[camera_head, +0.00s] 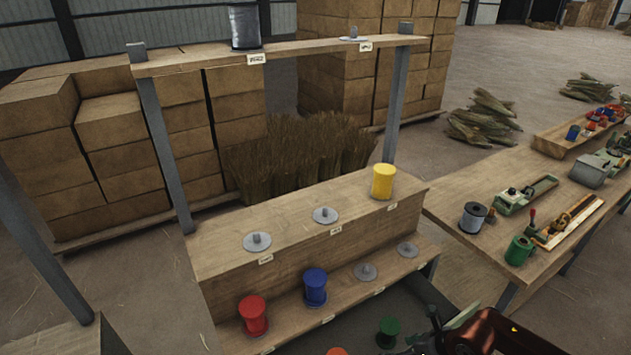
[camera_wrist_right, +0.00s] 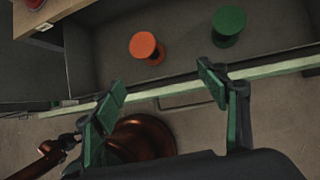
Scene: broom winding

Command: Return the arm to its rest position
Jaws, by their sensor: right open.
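My right gripper (camera_wrist_right: 161,78) is open and empty in the right wrist view, its two green-padded fingers spread apart. In the head view, part of my right arm shows at the bottom right edge. Beyond the fingers, an orange spool (camera_wrist_right: 146,48) and a green spool (camera_wrist_right: 229,22) stand in a dark tray or drawer (camera_wrist_right: 185,42), apart from the gripper. In the head view the green spool (camera_head: 387,331) is near the bottom edge and the orange one (camera_head: 337,351) is mostly cut off. My left gripper is not in view.
A stepped wooden rack holds a red spool (camera_head: 253,315), a blue spool (camera_head: 316,287), a yellow spool (camera_head: 383,181) and several empty pegs. A grey spool (camera_head: 244,27) stands on the top shelf (camera_head: 300,47). A workbench (camera_head: 470,185) with tools stands at right.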

